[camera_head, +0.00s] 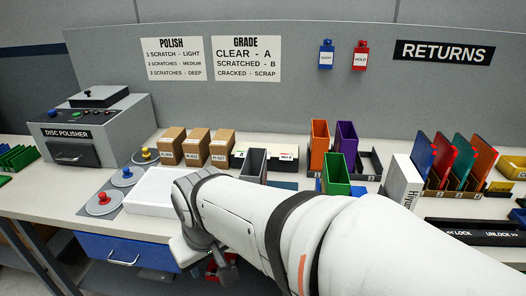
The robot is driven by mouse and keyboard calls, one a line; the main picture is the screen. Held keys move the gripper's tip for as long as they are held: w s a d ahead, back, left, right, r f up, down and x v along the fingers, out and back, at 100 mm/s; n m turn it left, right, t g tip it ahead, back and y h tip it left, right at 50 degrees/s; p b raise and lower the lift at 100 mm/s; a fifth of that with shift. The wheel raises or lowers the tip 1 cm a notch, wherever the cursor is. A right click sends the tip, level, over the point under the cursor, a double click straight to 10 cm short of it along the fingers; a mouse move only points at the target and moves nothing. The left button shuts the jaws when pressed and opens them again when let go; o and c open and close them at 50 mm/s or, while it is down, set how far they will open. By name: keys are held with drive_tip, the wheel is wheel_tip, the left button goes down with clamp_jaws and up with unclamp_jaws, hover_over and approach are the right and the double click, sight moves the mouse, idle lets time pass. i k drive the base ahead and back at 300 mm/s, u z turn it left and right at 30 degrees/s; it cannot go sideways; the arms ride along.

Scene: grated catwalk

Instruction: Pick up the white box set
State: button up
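A white box with dark lettering along its spine (402,182) stands upright and slightly tilted on the counter, right of centre. It looks like the white box set; its lower part is partly hidden behind my arm. My white arm reaches in from the lower right across the counter front. Its wrist bends down at the left, and my gripper (218,266) hangs low by the counter's front edge, well to the left of the box and apart from it. The fingers are small and partly hidden, so I cannot tell whether they are open.
A disc polisher (95,130) stands at the left, near several brown boxes (196,147). Orange (319,140), purple (346,142) and green (337,174) cases stand left of the white box. Coloured cases in a rack (437,187) and a black lock bar (470,232) are right.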

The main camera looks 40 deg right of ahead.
sight(403, 184)
drive_tip(key=u, duration=0.45)
drive_tip(key=k, duration=2.3)
drive_tip(key=z, duration=1.3)
drive_tip(key=i, duration=1.5)
drive_tip(key=z, duration=0.05)
